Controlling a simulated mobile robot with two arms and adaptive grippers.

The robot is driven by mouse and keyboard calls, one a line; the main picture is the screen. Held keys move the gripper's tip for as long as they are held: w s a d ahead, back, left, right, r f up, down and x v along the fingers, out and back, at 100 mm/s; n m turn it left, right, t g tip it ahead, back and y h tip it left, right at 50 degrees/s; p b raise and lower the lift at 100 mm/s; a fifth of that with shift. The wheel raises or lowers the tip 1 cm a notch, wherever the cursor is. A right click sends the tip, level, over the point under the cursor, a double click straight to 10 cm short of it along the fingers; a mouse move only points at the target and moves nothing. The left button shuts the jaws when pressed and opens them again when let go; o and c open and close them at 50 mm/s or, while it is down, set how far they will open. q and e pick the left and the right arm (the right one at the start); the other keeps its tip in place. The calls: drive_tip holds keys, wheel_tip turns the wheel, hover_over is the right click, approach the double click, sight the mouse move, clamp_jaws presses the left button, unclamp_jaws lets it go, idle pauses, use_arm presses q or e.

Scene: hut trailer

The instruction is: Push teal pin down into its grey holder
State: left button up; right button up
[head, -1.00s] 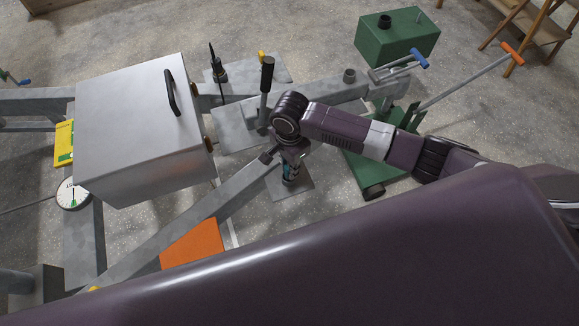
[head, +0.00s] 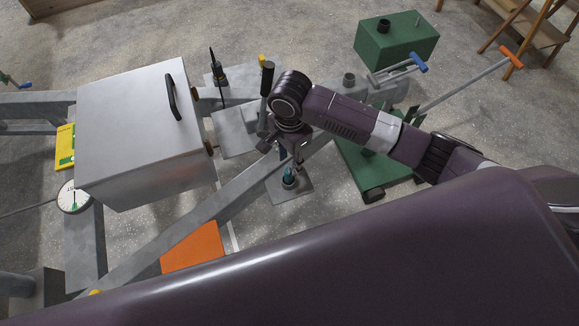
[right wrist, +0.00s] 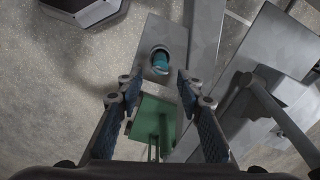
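The teal pin (head: 289,172) stands in its grey holder (head: 290,184), which sits on a flat grey plate beside the trailer's diagonal beam. The pin's upper part shows above the holder; how deep it sits is hard to tell. In the right wrist view the teal pin (right wrist: 160,60) lies just past the fingertips, between their lines, inside the round rim of the grey holder (right wrist: 159,72). My right gripper (right wrist: 158,80) is open and empty, with a wide gap between the fingers. In the head view the right gripper (head: 287,150) hangs above the pin, apart from it. My left gripper is not in view.
A large grey box (head: 140,130) with a black handle stands to the left on the trailer frame. A black-gripped lever (head: 266,85) rises close behind my right wrist. A green jack-like stand (head: 372,170) is to the right. An orange block (head: 195,247) lies in front.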

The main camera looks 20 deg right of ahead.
wheel_tip(320, 180, up, 5)
drive_tip(key=shift+r, duration=0.1)
idle(0.6)
